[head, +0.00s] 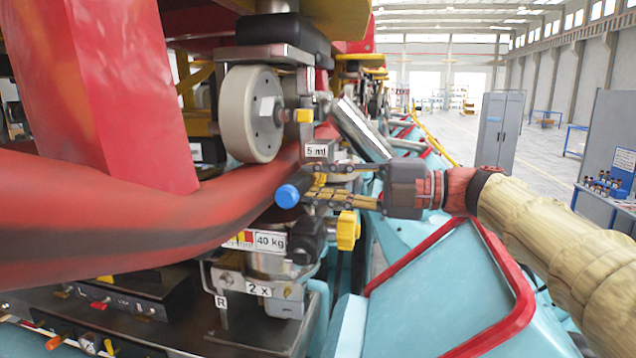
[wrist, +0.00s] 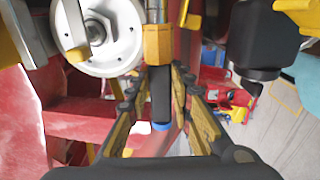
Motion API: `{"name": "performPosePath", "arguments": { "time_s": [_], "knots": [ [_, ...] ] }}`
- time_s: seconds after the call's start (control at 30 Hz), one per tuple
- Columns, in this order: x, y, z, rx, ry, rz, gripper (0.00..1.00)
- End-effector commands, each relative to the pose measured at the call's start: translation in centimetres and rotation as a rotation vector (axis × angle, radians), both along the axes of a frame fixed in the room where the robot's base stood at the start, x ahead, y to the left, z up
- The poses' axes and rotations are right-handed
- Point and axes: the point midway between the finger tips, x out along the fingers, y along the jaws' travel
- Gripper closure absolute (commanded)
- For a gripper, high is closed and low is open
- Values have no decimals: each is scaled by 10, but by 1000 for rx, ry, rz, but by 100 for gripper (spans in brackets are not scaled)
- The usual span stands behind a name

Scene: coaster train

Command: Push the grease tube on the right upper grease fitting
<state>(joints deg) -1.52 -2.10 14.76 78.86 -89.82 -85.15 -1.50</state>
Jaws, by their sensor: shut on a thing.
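My gripper (head: 312,190) is shut on the grease tube, a dark cylinder with a blue end (head: 288,195). In the wrist view, the black tube (wrist: 160,98) lies between the two fingers, its blue end nearest my palm. A yellow hexagonal piece (wrist: 158,45) sits in line with the tube's far end. I cannot tell if this piece is the grease fitting or part of the tube, or whether two parts touch there. In the head view, the fingers partly hide the tube's far end.
A grey wheel (head: 252,113) is up and left of my gripper, close by. A thick red pipe (head: 150,210) runs just left of it. A yellow knob (head: 348,230) is just below. A red-edged turquoise car body (head: 455,290) lies below my arm. The hall floor at right is open.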

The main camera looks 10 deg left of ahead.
Motion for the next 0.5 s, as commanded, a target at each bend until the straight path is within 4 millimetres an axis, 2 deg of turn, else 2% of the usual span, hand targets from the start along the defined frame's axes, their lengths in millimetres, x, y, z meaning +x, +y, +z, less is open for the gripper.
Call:
{"name": "performPosePath", "arguments": {
  "time_s": [0.5],
  "knots": [
    [5, 0, 2, 1, -2, 0, 100]
  ]
}}
